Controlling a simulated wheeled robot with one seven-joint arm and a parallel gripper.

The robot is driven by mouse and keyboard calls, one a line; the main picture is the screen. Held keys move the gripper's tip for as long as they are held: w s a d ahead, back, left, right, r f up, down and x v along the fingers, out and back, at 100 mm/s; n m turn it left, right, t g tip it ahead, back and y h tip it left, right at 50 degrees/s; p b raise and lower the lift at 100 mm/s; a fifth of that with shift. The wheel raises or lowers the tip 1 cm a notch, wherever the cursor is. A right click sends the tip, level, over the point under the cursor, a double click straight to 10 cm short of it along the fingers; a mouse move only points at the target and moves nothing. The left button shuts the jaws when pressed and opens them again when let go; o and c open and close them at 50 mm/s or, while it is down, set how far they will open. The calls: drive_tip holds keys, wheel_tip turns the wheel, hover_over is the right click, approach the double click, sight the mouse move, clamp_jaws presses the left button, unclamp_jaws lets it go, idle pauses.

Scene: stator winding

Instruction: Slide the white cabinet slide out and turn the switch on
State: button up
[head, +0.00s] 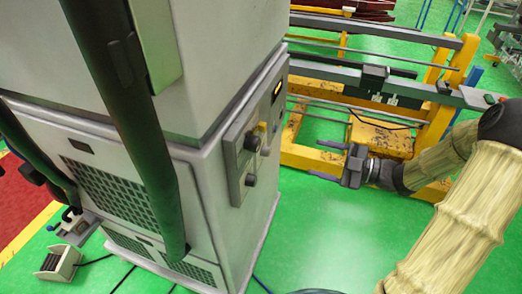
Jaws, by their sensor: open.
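A white-grey cabinet (165,70) fills the left and centre. Its right side carries a raised light-grey plate (238,192) with dark round knobs, an upper one (252,141) and a lower one (250,180). I cannot tell which of these is the switch, or which part is the slide. My gripper (325,161) is open and empty. It is to the right of the cabinet, its fingers pointing left toward the control side, with a clear gap between.
A yellow metal frame with grey rails (440,125) stands behind my gripper. Thick black tubes (130,110) run down the cabinet's front. A small pedal-like box (58,263) and cables lie on the floor at lower left. Green floor (310,235) is free between cabinet and arm.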

sight(259, 145)
drive_tip(key=shift+s+d+r+n+g+y, duration=0.15)
drive_tip(key=shift+s+n+g+y, duration=0.15)
drive_tip(key=shift+s+n+y, duration=0.15)
drive_tip(key=p+x, duration=0.4)
drive_tip(key=x, duration=1.3)
drive_tip(key=shift+a, duration=0.3)
drive_tip(key=c, duration=1)
